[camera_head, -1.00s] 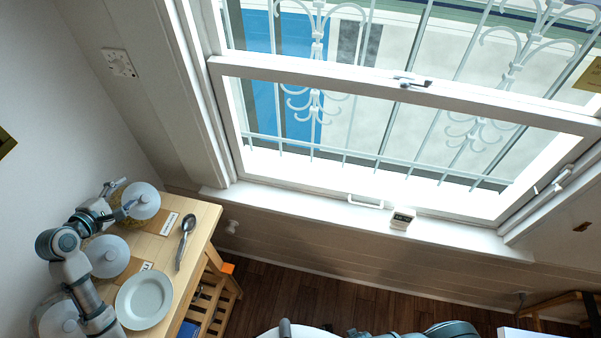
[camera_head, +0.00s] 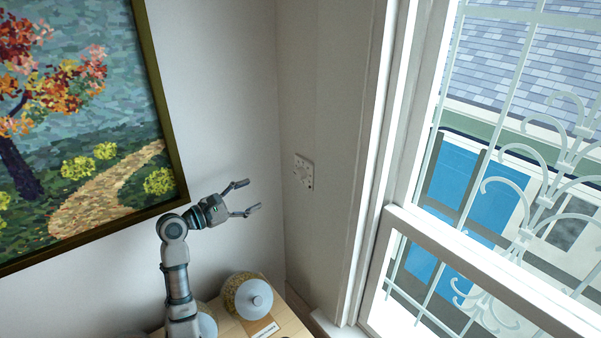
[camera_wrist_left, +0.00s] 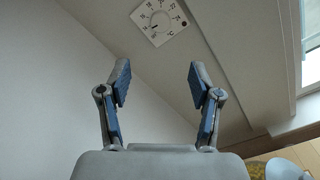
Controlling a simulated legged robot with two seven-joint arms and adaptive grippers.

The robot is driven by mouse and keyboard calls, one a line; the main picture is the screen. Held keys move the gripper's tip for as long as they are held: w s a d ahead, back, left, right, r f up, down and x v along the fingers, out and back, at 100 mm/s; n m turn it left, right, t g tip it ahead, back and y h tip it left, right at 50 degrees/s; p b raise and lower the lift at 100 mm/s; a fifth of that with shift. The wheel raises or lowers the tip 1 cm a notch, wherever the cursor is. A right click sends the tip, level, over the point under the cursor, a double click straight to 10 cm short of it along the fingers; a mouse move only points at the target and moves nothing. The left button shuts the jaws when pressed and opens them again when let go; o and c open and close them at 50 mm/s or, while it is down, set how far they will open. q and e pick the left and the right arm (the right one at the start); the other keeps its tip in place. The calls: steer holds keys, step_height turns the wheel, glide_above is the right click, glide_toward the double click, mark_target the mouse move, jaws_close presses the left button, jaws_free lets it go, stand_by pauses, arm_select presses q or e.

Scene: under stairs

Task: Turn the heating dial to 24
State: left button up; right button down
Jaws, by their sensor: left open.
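The heating dial (camera_head: 303,171) is a white square plate with a round knob, on the narrow wall between the corner and the window. In the left wrist view the dial (camera_wrist_left: 160,18) is at the top, beyond the fingertips, with numbers around its knob. My right gripper is out of view.
A framed tree painting (camera_head: 85,120) hangs on the left wall. Below my left gripper, a wooden table (camera_head: 290,322) holds a lidded jar (camera_head: 240,297) with a label in front. The barred window (camera_head: 490,200) and its white frame are at the right. The space between gripper and dial is clear.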

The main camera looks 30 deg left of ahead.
mark_target(297, 175)
arm_select(q)
steer(key=p+x, duration=0.4)
steer(key=x, duration=1.1)
steer(key=shift+r, duration=0.15)
steer(key=shift+w+d, duration=0.35)
steer(key=shift+w, duration=0.05)
steer(key=shift+a, duration=0.1)
steer(key=c, duration=1.1)
